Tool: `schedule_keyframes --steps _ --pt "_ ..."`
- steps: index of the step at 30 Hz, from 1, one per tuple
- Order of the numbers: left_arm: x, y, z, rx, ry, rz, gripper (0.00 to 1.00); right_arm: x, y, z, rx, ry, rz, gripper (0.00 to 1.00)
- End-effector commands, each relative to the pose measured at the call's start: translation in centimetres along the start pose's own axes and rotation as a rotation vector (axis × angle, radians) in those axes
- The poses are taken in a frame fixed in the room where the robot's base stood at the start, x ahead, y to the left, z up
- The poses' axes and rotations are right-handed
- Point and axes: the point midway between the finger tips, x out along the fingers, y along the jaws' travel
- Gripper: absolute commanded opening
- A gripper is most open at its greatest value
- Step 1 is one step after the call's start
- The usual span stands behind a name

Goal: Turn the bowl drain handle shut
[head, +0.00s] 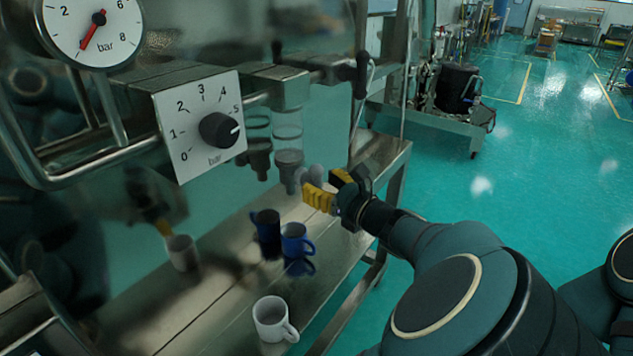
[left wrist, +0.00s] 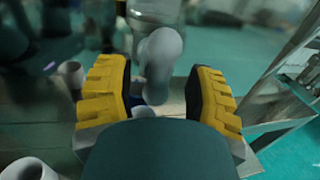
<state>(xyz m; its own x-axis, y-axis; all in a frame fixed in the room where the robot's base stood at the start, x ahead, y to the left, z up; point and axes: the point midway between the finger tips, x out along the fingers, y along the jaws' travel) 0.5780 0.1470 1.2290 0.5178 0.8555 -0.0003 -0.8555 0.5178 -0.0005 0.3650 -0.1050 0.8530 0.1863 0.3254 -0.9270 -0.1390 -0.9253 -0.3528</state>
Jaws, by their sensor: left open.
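The bowl drain handle looks like a grey, rounded lever (head: 311,175) beside the grey drain outlet (head: 289,163) under the steel machine. In the left wrist view the handle (left wrist: 162,55) stands between my yellow fingers, with a gap on each side. My left gripper (head: 319,184) is open around or just short of it; the exact depth is unclear. It also shows in the left wrist view (left wrist: 158,88). The handle's far end and pivot are partly hidden. My right gripper is not in view.
A steel shelf (head: 225,300) below holds a blue mug (head: 294,240), a dark blue mug (head: 266,228) and a white mug (head: 271,318). A pressure dial panel (head: 193,108) and a round gauge (head: 97,28) are at the left. Green floor lies open at the right.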

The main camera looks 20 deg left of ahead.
Motion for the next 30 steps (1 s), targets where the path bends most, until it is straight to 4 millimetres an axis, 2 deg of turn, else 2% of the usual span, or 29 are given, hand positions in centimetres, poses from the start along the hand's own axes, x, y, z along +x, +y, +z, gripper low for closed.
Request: schedule_keyframes --steps 6,16,20,21,30 --pt "1.7 0.0 0.0 0.001 -0.001 0.000 0.53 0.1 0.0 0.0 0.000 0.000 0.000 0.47" --pt "1.9 0.0 0.0 0.000 0.000 0.000 0.52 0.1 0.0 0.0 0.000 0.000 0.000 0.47" --pt "1.9 0.0 0.0 0.000 0.000 0.000 0.07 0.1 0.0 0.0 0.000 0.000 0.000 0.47" --pt "1.9 0.0 0.0 0.001 0.000 0.000 0.00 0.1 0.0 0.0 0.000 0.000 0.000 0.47" --pt "1.9 0.0 0.0 -0.015 -0.003 0.000 0.00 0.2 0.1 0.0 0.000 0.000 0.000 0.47"
